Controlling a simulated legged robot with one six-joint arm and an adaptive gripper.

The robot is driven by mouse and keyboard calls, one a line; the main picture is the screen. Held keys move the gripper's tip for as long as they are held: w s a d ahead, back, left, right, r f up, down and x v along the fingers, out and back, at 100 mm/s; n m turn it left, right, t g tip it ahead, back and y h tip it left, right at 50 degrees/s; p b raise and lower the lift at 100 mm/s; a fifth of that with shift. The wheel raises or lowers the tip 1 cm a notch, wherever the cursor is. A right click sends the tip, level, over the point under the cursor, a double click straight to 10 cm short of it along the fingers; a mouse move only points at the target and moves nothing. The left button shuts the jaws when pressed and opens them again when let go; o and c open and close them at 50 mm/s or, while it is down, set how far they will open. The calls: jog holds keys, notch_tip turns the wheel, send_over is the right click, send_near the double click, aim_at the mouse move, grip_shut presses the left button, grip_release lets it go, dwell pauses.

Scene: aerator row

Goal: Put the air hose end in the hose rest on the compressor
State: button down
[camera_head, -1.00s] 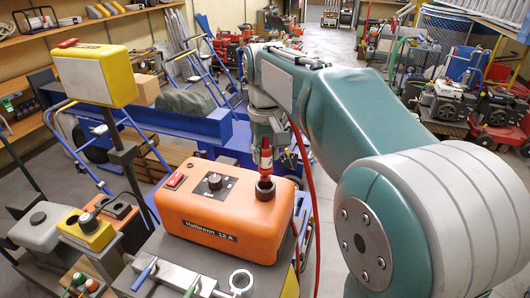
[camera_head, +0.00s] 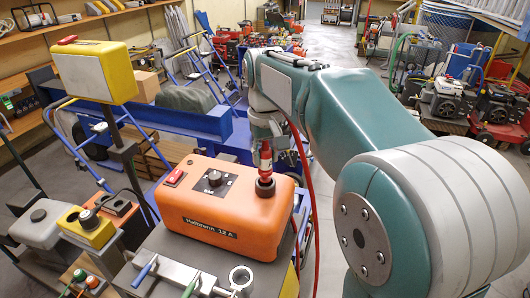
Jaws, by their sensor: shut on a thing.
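I cannot tell how deep the tip sits. My gripper (camera_head: 265,139) points down from above and is shut on the upper part of the hose end. Its fingers are small and partly blurred here. The red hose (camera_head: 307,180) hangs down right of the compressor.
A black knob (camera_head: 214,179) and a red switch (camera_head: 174,178) are on the compressor top. A yellow box on a post (camera_head: 95,72) rises at the left. A metal clamp fixture (camera_head: 180,278) lies in front. Blue trolleys and a blue beam stand behind.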

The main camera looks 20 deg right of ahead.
jog(key=shift+f, duration=1.45)
jog(key=shift+c, duration=1.4)
grip_release()
notch_tip(320, 180, up, 12)
jog(key=shift+w+f, duration=0.1)
jog(key=shift+f, duration=0.15)
jog(key=shift+r, duration=0.15)
jog(key=shift+s, duration=0.45)
jog(key=s+f+t, duration=0.2)
jog(key=s+f, duration=0.5)
jog(key=s, duration=0.3)
jog(key=s+f+t, duration=0.3)
jog(key=s+f, duration=0.4)
jog(key=s, duration=0.3)
jog(key=shift+m+t, duration=0.3)
jog(key=shift+m, duration=0.1)
jog(key=shift+r, duration=0.1)
